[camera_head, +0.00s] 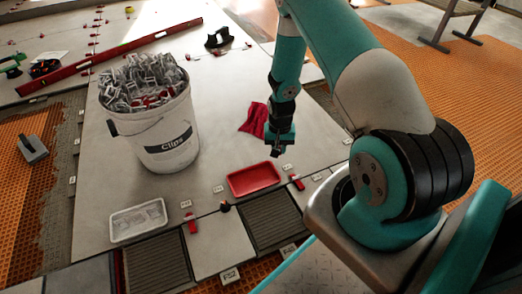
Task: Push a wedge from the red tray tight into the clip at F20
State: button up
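The red tray (254,179) lies on the large grey tile near its front edge. No separate wedges can be made out inside it at this size. My gripper (281,151) points down above the tile, behind and to the right of the tray and apart from it. Its fingers are small and dark, so I cannot tell whether they are open or hold anything. Red wedges sit along the tile joint, one left of the tray (192,223) and one right of it (297,182). Small white labels line the joint, but none reads clearly as F20.
A white bucket (168,137) of clips stands on the tile at left. A clear tray (138,220) lies front left, a red cloth (253,121) behind my gripper. A long red level (115,56) and a black suction handle (219,37) lie farther back.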

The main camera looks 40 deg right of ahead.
jog(key=s+d+f+m+b, duration=0.2)
jog(key=s+d+f+m, duration=0.1)
jog(key=s+d+m, duration=0.1)
jog(key=s+d+f+m+b, duration=0.2)
jog(key=s+d+f+m, duration=0.1)
jog(key=s+d+m, duration=0.1)
jog(key=s+d+f+m+b, duration=0.2)
jog(key=s+d+f+m, duration=0.2)
jog(key=s+d+m, duration=0.1)
jog(key=shift+s+d, duration=0.25)
jog(key=shift+d, duration=0.4)
jog(key=shift+s+d, duration=0.2)
jog(key=shift+d, duration=0.45)
notch_tip(320, 180, down, 3)
jog(key=b, duration=0.3)
jog(key=shift+r, duration=0.2)
jog(key=shift+w+a+f, duration=0.1)
jog(key=shift+w+a, duration=0.1)
jog(key=shift+a, duration=0.5)
jog(key=shift+w+a+r, duration=0.1)
jog(key=shift+w+a, duration=0.1)
jog(key=shift+a, duration=0.55)
jog(key=shift+w+a+f, duration=0.1)
jog(key=shift+w+a, duration=0.1)
jog(key=shift+a, duration=0.5)
notch_tip(320, 180, down, 2)
jog(key=shift+f+b, duration=0.1)
jog(key=shift+b, duration=0.65)
jog(key=shift+f+b, duration=0.35)
jog(key=shift+f, duration=0.35)
